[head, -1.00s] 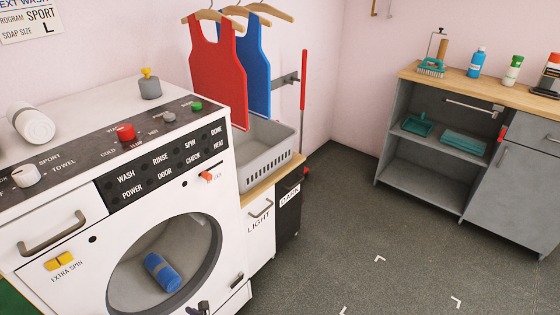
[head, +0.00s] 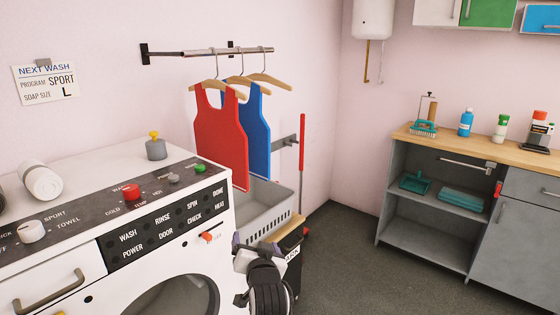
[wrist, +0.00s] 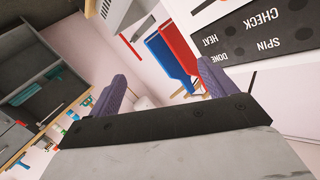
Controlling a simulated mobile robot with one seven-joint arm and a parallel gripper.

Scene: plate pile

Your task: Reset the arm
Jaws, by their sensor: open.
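My gripper (head: 256,245) is at the lower middle of the head view, in front of the right edge of the white washing machine (head: 75,255) and the laundry basket area. In the wrist view my gripper (wrist: 163,85) shows its two purple-grey fingers wide apart with nothing between them. The wrist view is turned on its side, with the washer panel at upper right. The washer's round door (head: 180,300) is cut off at the bottom of the head view, so its inside is mostly hidden.
A grey basket (head: 270,212) stands behind my gripper on a wood-topped cabinet. A red tank top (head: 220,135) and a blue one (head: 257,135) hang from a rail (head: 205,53). A grey workbench (head: 430,205) stands at the right. The floor (head: 345,265) between is clear.

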